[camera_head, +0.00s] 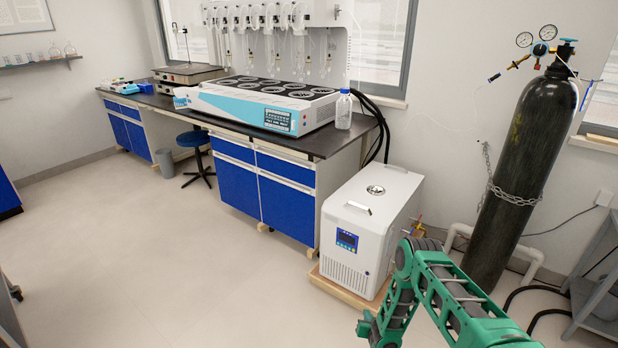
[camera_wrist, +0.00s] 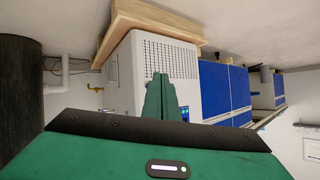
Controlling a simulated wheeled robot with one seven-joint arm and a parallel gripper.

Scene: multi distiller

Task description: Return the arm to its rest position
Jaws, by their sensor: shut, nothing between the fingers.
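My green arm shows at the lower right of the head view, bent at its elbow, in front of the white chiller box (camera_head: 368,225). The arm's lower end runs toward the bottom edge of that view, where I cannot make out the fingers. In the wrist view my gripper (camera_wrist: 167,82) shows with its two green fingers shut together and nothing between them. The white chiller also shows behind the fingers in the wrist view (camera_wrist: 125,75), which sees the room upside down. My gripper appears apart from the chiller.
A black gas cylinder (camera_head: 518,165) is chained to the wall right of the chiller. A bench with blue cabinets (camera_head: 236,185) carries the multi distiller (camera_head: 262,105) and a clear bottle (camera_head: 343,110). A stool (camera_head: 192,140) stands by it. The floor (camera_head: 150,250) at left is clear.

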